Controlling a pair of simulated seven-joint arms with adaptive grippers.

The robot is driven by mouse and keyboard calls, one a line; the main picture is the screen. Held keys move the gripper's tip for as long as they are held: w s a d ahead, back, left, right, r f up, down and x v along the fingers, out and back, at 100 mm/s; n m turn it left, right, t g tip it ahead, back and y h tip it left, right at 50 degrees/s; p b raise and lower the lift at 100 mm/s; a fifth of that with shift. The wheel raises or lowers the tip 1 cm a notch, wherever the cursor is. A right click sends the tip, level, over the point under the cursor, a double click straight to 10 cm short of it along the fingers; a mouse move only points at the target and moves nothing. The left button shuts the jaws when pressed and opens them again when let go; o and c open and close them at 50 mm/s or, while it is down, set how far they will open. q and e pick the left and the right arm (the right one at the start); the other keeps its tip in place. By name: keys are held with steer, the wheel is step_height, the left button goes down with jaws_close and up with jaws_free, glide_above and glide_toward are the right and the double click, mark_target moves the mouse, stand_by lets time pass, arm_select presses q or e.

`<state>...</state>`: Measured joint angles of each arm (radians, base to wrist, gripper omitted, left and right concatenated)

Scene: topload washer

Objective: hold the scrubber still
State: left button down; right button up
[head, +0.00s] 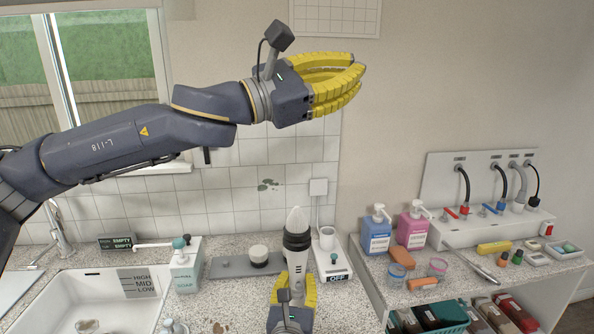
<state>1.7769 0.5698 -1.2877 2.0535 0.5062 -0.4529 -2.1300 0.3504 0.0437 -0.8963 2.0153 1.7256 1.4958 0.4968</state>
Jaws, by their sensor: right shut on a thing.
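My left gripper (350,78) is raised high in front of the wall, pointing right. Its yellow curved fingers are spread with a gap between them, and it is empty.
A white sink (85,296) is at lower left, with a soap dispenser (187,270) beside it. A grey tray (228,268) and a white unit marked OFF (338,278) flank the scrubber. Blue (376,234) and pink (412,227) bottles stand on the right shelf.

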arm_select(q)
steer(key=s+d+r+m+g+h, duration=0.2)
steer(key=s+d+r+m+g, duration=0.1)
steer(key=d+m+g, duration=0.25)
steer(key=s+d+f+m+g+y, duration=0.4)
steer(key=d+m+g, duration=0.15)
steer(key=m, duration=0.25)
steer(key=n+t+y, duration=0.3)
steer(key=n+y, duration=0.1)
steer(key=y, duration=1.2)
glide_above(297, 222)
steer(key=w, duration=0.3)
steer(key=f, duration=1.7)
steer(key=shift+d+f, duration=0.2)
steer(key=shift+d, duration=0.15)
steer(key=shift+s+a+n+y, duration=0.25)
steer(key=shift+s+a+y, duration=0.05)
steer(key=shift+s+y, duration=0.1)
steer(key=shift+s+f, duration=0.2)
steer(key=shift+f, duration=1.55)
